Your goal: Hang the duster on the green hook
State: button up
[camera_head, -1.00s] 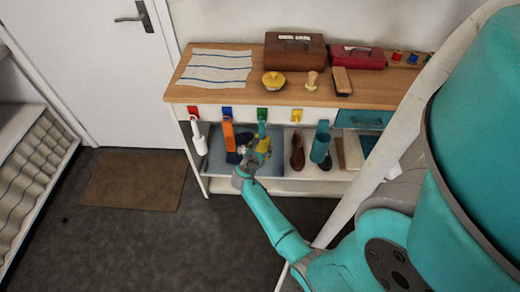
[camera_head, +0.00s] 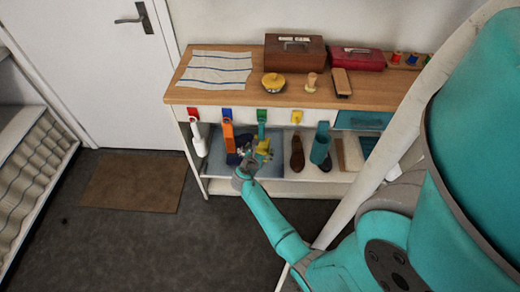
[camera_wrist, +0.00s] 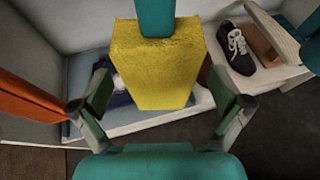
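The duster, with a teal handle and a fluffy yellow head, is below the green hook (camera_head: 262,114) in the head view; its handle (camera_head: 262,131) reaches up to the hook. Whether a loop sits over the hook is too small to see. In the wrist view the duster's yellow head (camera_wrist: 157,65) fills the middle, with the handle running up out of the frame. My gripper (camera_wrist: 162,103) is open, its fingers apart to the left and right of the head, with a gap on both sides. My gripper (camera_head: 254,158) is low in front of the shelf in the head view.
An orange item (camera_head: 228,135) hangs under the blue hook (camera_head: 227,112), close on the left. A white item (camera_head: 199,140) hangs under the red hook (camera_head: 193,114). The yellow hook (camera_head: 296,117) is bare. A dark shoe (camera_wrist: 236,48) stands on the shelf. Floor in front is clear.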

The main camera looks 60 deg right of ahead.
jog(key=v, duration=1.2)
jog(key=s+a+f+m+t+y, duration=0.2)
jog(key=s+a+t, duration=0.1)
jog(key=a, duration=0.4)
jog(key=s+a+f+m+t+y, duration=0.1)
jog(key=s+a+f+t+y, duration=0.15)
jog(key=a, duration=0.35)
jog(key=s+a+r+m+t+y, duration=0.35)
jog(key=s+a, duration=0.35)
jog(key=a, duration=0.4)
jog(key=s+a+r+m+t+y, duration=0.1)
jog(key=s+a+r+m, duration=0.2)
jog(key=r, duration=0.4)
jog(key=s+a+r+m+t+y, duration=0.1)
jog(key=s+a+r+m+y, duration=0.1)
jog(key=s+r+m, duration=0.3)
jog(key=s+a+r+m+t+y, duration=0.2)
jog(key=s+a+r+m, duration=0.2)
jog(key=r, duration=0.5)
jog(key=shift+m, duration=0.55)
jog(key=shift+a+r, duration=0.1)
